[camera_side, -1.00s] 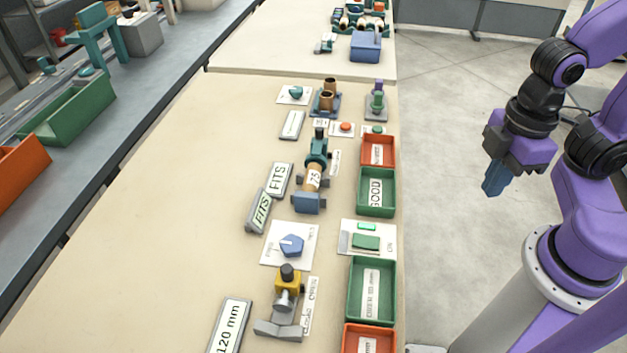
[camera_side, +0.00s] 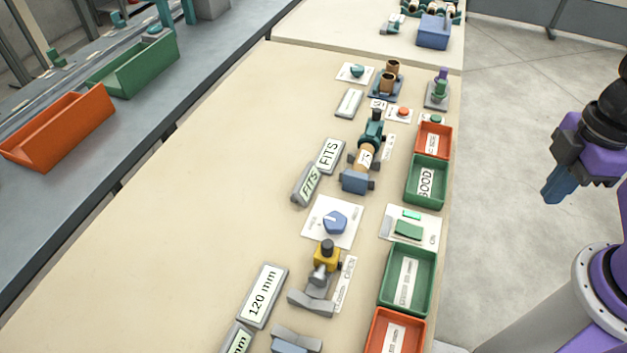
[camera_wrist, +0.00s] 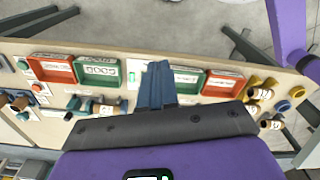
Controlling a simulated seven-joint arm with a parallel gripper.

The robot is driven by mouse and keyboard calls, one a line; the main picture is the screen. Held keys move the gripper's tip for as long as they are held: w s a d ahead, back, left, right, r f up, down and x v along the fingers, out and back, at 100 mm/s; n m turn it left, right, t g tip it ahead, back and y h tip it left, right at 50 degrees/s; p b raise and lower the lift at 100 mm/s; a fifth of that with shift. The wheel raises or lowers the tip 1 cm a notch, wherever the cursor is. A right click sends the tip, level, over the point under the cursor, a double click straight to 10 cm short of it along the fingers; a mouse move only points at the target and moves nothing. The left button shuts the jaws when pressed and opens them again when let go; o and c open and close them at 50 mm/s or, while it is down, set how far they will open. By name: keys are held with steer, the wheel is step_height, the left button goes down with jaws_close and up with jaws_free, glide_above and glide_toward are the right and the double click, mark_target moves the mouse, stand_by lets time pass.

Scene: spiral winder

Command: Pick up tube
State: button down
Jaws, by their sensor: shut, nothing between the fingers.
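Two brown tubes (camera_side: 391,68) stand upright in a blue holder (camera_side: 386,87) toward the table's far right. Another tan tube (camera_side: 364,158) with a white label lies between a teal part and a blue block of the winder. I cannot tell which tube is meant. In the wrist view, brown tubes (camera_wrist: 20,102) show at the left edge, and several yellow and brown tube-like pieces (camera_wrist: 262,92) lie at the right. My gripper (camera_side: 557,190) is off the table's right edge, apart from every tube. Its blue fingers (camera_wrist: 158,75) are shut and empty.
Green bins (camera_side: 427,182) and orange bins (camera_side: 435,139) line the right table edge. A yellow and grey device (camera_side: 324,258) and label plates (camera_side: 263,295) stand nearer. The table's left half is clear. A grey bench with bins (camera_side: 60,130) runs along the left.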

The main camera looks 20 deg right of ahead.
stand_by(0.3)
steer(key=c, duration=0.6)
jaws_free()
steer(key=shift+o, duration=0.2)
steer(key=shift+w+a, duration=0.1)
steer(key=n, duration=1.4)
glide_above(362, 159)
steer(key=f, duration=1.5)
steer(key=shift+w, duration=0.35)
steer(key=f, duration=0.4)
steer(key=shift+s+f, duration=0.1)
steer(key=shift+s, duration=0.3)
steer(key=shift+f, duration=0.55)
